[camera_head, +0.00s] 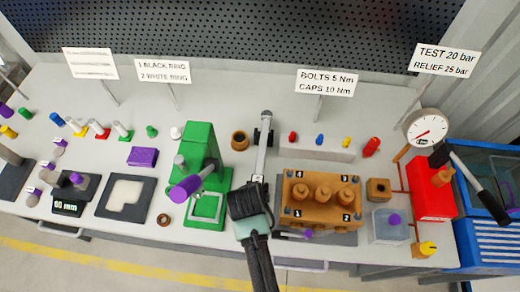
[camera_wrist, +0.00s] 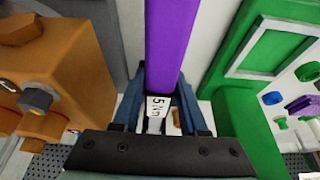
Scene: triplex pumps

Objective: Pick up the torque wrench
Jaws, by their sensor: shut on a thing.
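The torque wrench (camera_head: 262,158) lies between the green press and the bronze pump block, with its grey shaft pointing to the back of the bench. Its head end is at a small black stand (camera_head: 263,136); I cannot tell if it still rests there. My gripper (camera_head: 256,187) is over its near part and hides the handle in the head view. In the wrist view, the wrench's purple handle (camera_wrist: 171,45) and white "5 Nm" label (camera_wrist: 158,106) show between the blue fingers of my gripper (camera_wrist: 158,112), which is shut on the wrench.
The green press (camera_head: 203,150) stands close on the left. The bronze pump block (camera_head: 320,198) stands close on the right, with several plungers on top. A brown ring-shaped cup (camera_head: 240,140) is left of the shaft. A red gauge unit (camera_head: 430,190) stands far right.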

